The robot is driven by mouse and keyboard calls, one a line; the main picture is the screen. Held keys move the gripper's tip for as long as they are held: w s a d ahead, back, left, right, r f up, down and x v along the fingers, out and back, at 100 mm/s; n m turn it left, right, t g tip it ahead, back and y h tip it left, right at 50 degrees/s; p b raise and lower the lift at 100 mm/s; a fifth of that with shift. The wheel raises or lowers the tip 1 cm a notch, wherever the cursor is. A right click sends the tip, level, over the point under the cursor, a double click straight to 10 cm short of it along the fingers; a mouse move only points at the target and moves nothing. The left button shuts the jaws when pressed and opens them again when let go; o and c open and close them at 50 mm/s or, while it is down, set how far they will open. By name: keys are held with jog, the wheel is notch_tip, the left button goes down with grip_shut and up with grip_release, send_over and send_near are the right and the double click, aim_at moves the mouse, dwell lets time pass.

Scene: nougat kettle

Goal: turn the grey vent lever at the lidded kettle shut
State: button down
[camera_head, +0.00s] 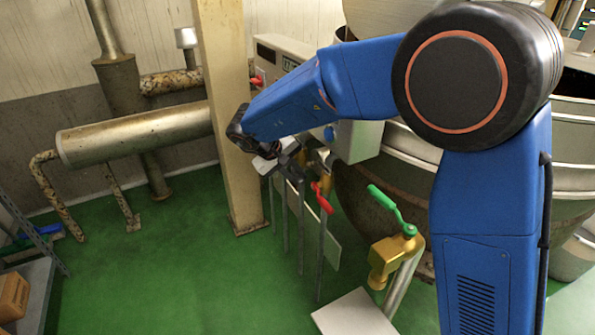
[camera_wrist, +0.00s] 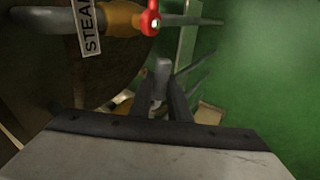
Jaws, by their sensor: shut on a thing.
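My gripper (camera_head: 290,167) is at the pipes left of the big kettle (camera_head: 375,190) in the head view. In the wrist view my gripper (camera_wrist: 163,88) has its two dark fingers closed on a grey lever (camera_wrist: 161,68), whose pale end shows between the fingertips. The lever's valve body is mostly hidden behind the fingers and the palm. In the head view the lever cannot be told apart from my gripper. My arm hides much of the kettle, so its lid is hard to make out.
A red lever (camera_head: 322,198) sits just right of my gripper; in the wrist view the red lever (camera_wrist: 150,20) is on a brass valve beside a STEAM tag (camera_wrist: 88,27). A green lever (camera_head: 384,204) tops a brass valve nearer. A beige post (camera_head: 228,120) stands close left. Green floor is open at left.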

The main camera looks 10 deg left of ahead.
jog(key=shift+r+g+h, duration=0.3)
jog(key=shift+r+g, duration=0.05)
jog(key=shift+g, duration=0.05)
jog(key=shift+r, duration=0.1)
jog(key=c, duration=1.9)
grip_release()
jog(key=shift+c, duration=0.2)
jog(key=v, duration=1.7)
jog(key=shift+a, duration=0.2)
jog(key=shift+r, duration=0.15)
